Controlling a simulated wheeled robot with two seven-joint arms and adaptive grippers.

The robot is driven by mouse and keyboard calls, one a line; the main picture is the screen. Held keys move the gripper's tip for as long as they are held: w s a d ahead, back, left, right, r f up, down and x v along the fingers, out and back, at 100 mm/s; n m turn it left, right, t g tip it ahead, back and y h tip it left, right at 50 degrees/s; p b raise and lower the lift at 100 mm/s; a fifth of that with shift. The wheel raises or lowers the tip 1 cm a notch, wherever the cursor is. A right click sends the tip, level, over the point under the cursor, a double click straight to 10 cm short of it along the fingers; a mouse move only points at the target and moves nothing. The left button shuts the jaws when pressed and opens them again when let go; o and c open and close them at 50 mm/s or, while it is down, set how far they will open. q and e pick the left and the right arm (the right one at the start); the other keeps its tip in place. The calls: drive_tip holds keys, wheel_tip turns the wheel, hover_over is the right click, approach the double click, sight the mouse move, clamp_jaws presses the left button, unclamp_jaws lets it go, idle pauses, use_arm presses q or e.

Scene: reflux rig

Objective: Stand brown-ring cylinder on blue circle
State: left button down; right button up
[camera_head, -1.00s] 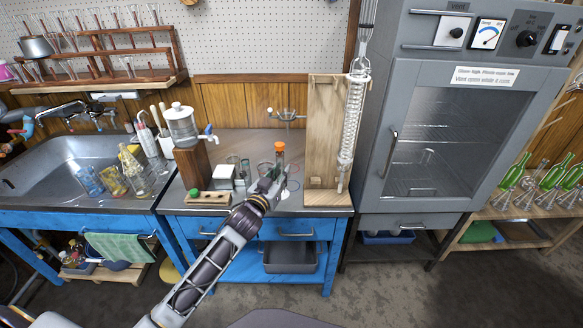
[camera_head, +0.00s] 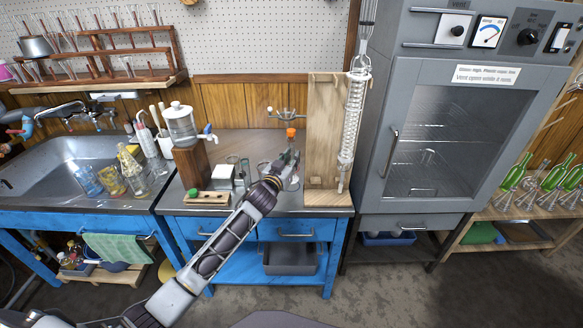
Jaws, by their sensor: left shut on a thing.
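I cannot make out the blue circle; the arm covers part of the bench. My right gripper is not in view.
The wooden board (camera_head: 322,130) with a glass condenser (camera_head: 352,115) stands close right of the gripper. Clear glassware (camera_head: 240,170), a white block (camera_head: 223,172) and a dispenser on a wooden block (camera_head: 192,168) stand to the left. A grey oven (camera_head: 455,130) is further right.

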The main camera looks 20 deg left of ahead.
use_arm(q)
drive_tip(key=shift+w, duration=0.15)
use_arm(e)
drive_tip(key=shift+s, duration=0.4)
use_arm(q)
drive_tip(key=shift+f, duration=0.45)
wheel_tip(320, 180, down, 2)
drive_tip(key=shift+f+b, duration=0.2)
drive_tip(key=shift+b, duration=0.45)
drive_tip(key=shift+f, duration=0.2)
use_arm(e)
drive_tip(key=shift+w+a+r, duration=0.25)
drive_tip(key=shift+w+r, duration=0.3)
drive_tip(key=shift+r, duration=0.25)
use_arm(q)
drive_tip(key=c, duration=1.3)
unclamp_jaws()
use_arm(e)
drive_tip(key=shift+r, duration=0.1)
